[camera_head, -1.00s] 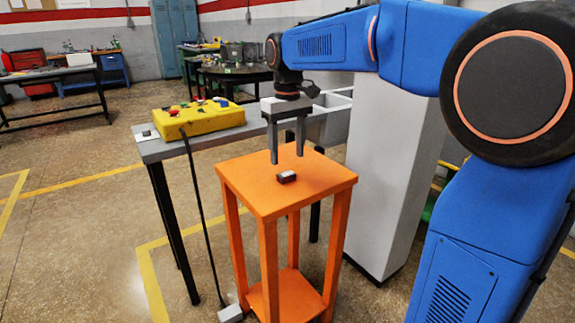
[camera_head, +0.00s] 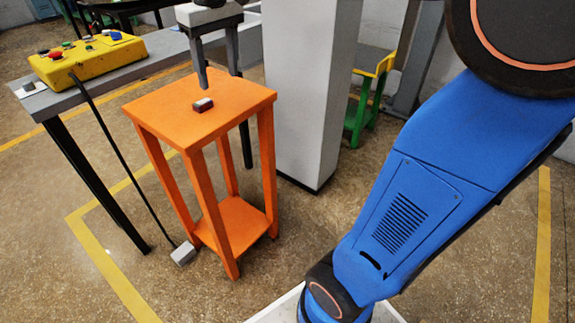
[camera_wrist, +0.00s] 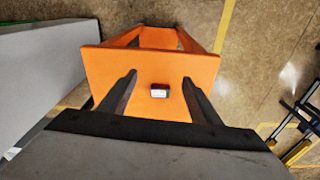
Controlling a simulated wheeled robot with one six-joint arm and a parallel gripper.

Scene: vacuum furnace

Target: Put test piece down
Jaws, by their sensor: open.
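The test piece, a small dark block with a pale top (camera_head: 203,105), lies on the top of the orange table (camera_head: 245,101). In the wrist view the test piece (camera_wrist: 159,90) sits on the orange tabletop (camera_wrist: 110,65), between the two fingers as seen from there. My gripper (camera_head: 219,82) is open and empty, fingers pointing down above the tabletop, behind the test piece in the head view. The fingers (camera_wrist: 157,86) stand apart from the piece on both sides in the wrist view.
A yellow control box (camera_head: 90,58) with coloured buttons sits on a grey bench (camera_head: 150,50) left of the orange table. A cable hangs from it to a grey foot pedal (camera_head: 183,254) on the floor. A pale column (camera_head: 310,90) stands to the right. Yellow lines mark the floor.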

